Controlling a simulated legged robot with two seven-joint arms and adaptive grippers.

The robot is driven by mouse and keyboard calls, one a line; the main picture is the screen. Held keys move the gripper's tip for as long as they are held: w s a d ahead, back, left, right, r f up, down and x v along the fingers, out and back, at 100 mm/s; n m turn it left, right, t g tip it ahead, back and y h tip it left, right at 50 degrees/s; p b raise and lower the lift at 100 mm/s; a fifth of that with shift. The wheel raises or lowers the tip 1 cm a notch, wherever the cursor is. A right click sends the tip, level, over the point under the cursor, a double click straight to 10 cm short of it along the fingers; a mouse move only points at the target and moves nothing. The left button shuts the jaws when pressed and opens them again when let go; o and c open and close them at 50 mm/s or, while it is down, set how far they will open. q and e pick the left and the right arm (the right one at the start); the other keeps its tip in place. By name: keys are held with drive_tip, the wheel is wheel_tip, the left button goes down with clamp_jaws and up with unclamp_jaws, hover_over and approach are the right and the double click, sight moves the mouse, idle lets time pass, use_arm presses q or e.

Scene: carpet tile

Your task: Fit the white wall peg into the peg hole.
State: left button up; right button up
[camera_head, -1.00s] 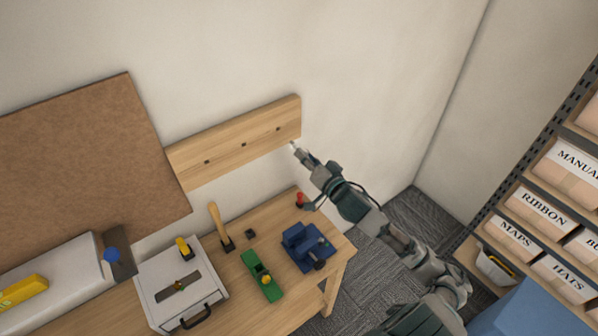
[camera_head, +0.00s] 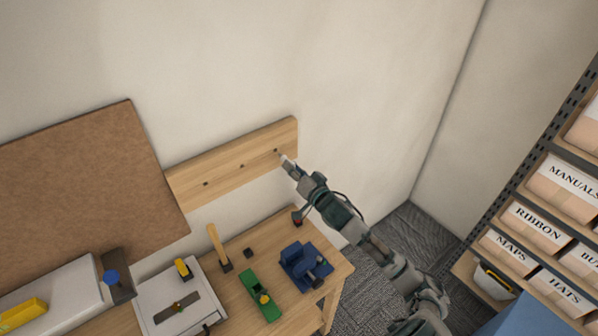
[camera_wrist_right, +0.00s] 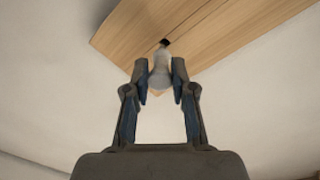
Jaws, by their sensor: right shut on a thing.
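The white wall peg (camera_wrist_right: 159,76) is held between the fingers of my right gripper (camera_wrist_right: 160,80), which is shut on it. In the head view the peg (camera_head: 283,157) is a small white tip at the end of my right gripper (camera_head: 288,163). The rightmost peg hole (camera_head: 276,150) lies just beyond the peg tip. In the wrist view the dark hole (camera_wrist_right: 164,43) shows just above the peg tip; I cannot tell whether they touch. My left gripper is not in view.
A brown cork board (camera_head: 80,180) hangs left of the peg board. Shelves with labelled boxes (camera_head: 538,222) stand at the right.

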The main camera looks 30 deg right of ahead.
sight(285, 159)
drive_tip(key=shift+w+a, duration=0.1)
drive_tip(key=shift+w, duration=0.45)
drive_tip(key=shift+r, duration=0.1)
drive_tip(key=shift+r+p, duration=0.1)
drive_tip(key=shift+p, duration=0.45)
drive_tip(key=shift+p, duration=0.65)
idle(1.0)
drive_tip(key=shift+w+a+p, duration=0.15)
drive_tip(key=shift+w+p, duration=0.25)
drive_tip(key=shift+w, duration=1.1)
drive_tip(key=o, duration=1)
drive_tip(key=shift+c, duration=0.2)
